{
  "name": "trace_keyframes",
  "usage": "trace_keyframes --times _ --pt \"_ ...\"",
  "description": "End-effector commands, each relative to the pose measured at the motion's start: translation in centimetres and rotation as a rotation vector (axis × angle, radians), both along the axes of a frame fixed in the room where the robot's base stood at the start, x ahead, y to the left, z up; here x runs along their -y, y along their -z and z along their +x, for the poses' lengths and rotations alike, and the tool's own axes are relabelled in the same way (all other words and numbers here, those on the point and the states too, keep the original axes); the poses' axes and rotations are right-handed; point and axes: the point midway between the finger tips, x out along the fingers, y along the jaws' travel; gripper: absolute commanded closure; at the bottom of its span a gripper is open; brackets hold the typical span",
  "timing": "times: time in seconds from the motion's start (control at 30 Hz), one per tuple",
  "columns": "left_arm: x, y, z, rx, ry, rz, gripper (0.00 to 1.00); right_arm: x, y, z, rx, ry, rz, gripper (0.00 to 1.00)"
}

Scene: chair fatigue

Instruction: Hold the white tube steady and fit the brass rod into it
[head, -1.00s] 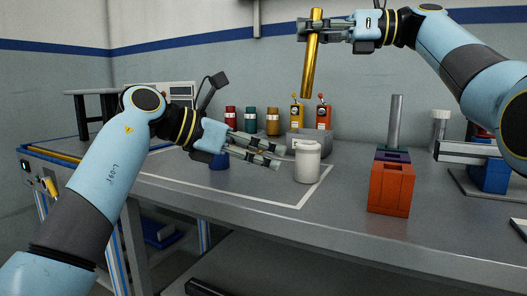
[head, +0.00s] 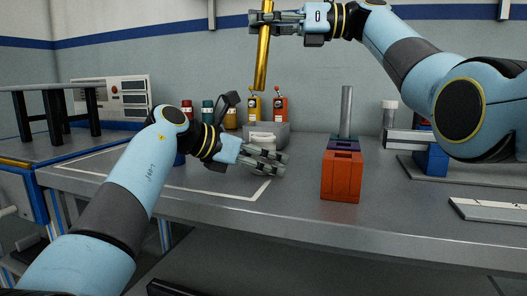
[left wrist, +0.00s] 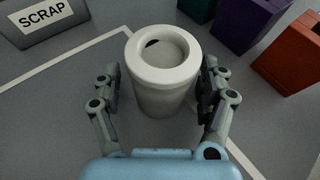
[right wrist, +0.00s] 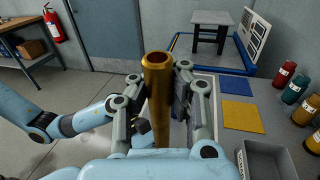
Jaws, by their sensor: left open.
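The white tube (left wrist: 160,92) stands upright on the bench, its round mouth open upward. In the head view the tube (head: 262,136) is partly hidden behind my left gripper (head: 272,160). In the left wrist view my left gripper (left wrist: 164,95) is open, with a finger on each side of the tube and gaps between. My right gripper (head: 265,20) is shut on the brass rod (head: 263,58), high above the bench. The rod hangs slightly tilted, above the tube and apart from it. The rod (right wrist: 158,100) also shows between the fingers in the right wrist view.
An orange block (head: 341,178), with purple and teal blocks behind it, stands right of the tube near a grey upright rod (head: 346,108). A grey SCRAP bin (left wrist: 42,22) is behind the tube. Several bottles (head: 231,118) line the wall. Bench space between tube and orange block is clear.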

Motion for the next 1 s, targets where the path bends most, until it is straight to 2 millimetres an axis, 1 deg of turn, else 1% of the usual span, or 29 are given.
trace_keyframes --times 0.13,0.17,0.63,1.0 --pt "0.00 -0.01 0.00 0.000 0.000 0.000 0.23 -0.01 -0.07 -0.01 0.001 0.000 0.001 1.00" --pt "0.00 -0.01 0.00 0.000 0.000 0.000 0.25 -0.01 -0.07 -0.01 0.001 0.000 0.001 1.00" --pt "-0.03 0.01 -0.01 -0.001 0.000 -0.001 0.86 -0.01 -0.07 -0.01 0.001 0.000 0.001 1.00" --pt "-0.05 0.02 -0.02 -0.001 0.000 -0.001 0.87 -0.01 -0.07 -0.01 0.001 0.000 0.001 1.00"
